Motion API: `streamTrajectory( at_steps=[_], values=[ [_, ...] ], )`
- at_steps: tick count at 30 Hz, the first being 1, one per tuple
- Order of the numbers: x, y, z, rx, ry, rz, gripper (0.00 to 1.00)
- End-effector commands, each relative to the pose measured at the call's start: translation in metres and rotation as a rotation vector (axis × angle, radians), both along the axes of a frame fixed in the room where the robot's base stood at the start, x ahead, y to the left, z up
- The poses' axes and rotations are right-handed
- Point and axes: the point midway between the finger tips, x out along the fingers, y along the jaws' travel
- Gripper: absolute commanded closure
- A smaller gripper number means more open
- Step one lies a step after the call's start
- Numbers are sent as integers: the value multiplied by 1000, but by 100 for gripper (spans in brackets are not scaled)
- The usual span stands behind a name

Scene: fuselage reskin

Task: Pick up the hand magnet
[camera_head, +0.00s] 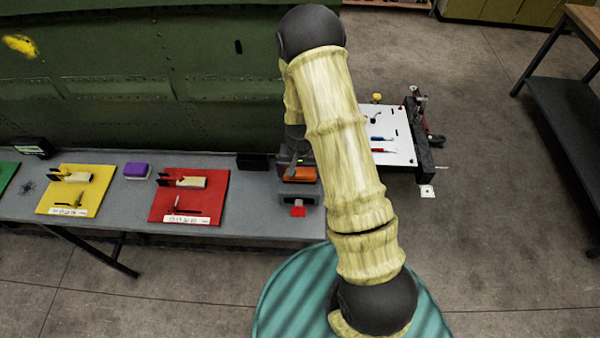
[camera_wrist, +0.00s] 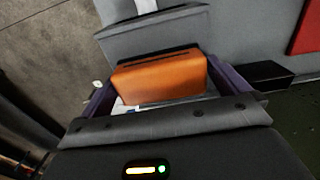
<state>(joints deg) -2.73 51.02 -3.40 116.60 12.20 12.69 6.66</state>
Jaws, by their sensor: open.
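An orange block (camera_head: 299,174), which looks like the hand magnet, is at the right end of the grey bench under my gripper (camera_head: 297,158). In the wrist view the orange block (camera_wrist: 160,80) lies across the space between the two dark purple-grey fingers of my gripper (camera_wrist: 160,74). The fingers are open, one on each side of it. I cannot tell whether either finger touches it. The lower part of the block is hidden behind the gripper body.
A grey block (camera_head: 285,198) with a red patch sits in front. A black box (camera_head: 252,161), red board (camera_head: 217,190), purple block (camera_head: 137,170) and yellow board (camera_head: 60,198) lie left. A white-topped cart (camera_head: 390,150) stands right. The green fuselage panel (camera_head: 150,80) rises behind.

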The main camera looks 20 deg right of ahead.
Motion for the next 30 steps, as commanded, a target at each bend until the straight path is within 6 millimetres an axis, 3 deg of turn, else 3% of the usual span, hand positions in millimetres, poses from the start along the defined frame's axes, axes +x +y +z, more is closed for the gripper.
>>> streamTrajectory(
  at_steps=[8, 14, 23, 30],
  values=[
    [0, 0, 0, 0, 0, 0, 2],
    [0, 0, 0, 0, 0, 0, 40],
    [1, 0, 2, 0, -1, 0, 40],
    [2, 0, 22, 0, -5, -1, 40]
  ],
)
